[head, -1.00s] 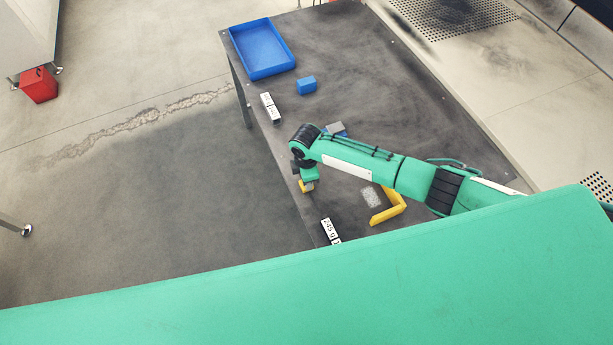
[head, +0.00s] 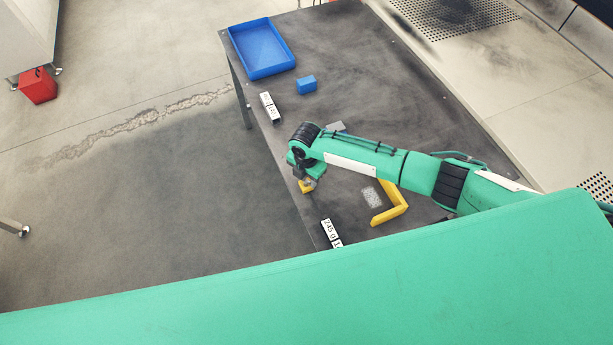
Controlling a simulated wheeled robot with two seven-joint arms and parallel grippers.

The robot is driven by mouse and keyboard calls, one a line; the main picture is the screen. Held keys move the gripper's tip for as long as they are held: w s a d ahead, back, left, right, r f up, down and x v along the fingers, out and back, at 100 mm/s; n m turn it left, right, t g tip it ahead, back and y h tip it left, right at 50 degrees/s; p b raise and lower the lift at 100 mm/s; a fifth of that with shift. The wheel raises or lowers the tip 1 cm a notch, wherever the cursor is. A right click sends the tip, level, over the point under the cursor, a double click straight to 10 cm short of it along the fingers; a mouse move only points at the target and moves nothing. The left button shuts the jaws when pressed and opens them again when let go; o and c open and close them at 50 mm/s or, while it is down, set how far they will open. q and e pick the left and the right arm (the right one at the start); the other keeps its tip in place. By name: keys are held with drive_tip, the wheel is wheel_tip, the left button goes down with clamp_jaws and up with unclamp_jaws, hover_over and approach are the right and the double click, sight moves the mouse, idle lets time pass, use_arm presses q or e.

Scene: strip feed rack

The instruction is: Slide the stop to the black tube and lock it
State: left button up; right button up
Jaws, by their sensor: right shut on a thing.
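My right gripper (head: 308,182) is low over the table's left edge. It is shut on a small yellow piece (head: 304,188), perhaps the stop; its shape is mostly hidden by the gripper. I cannot make out a black tube or a lock, and my right arm covers part of the table. A white label plate with black print (head: 330,231) lies on the edge nearer me. Another label plate (head: 270,107) lies farther up the same edge. My left gripper is out of view.
A blue tray (head: 232,43) and a blue block (head: 307,84) are at the table's far left. A yellow angle piece (head: 396,211) and a pale speckled patch (head: 371,197) lie right of the gripper. A grey piece (head: 337,126) shows behind my arm. A red box (head: 38,87) stands on the floor.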

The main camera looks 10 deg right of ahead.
drive_tip(key=shift+a, duration=0.1)
idle(0.3)
drive_tip(key=o, duration=1)
wheel_tip(320, 180, up, 14)
drive_tip(key=b, duration=0.2)
drive_tip(key=shift+f+b, duration=0.1)
drive_tip(key=shift+b, duration=0.25)
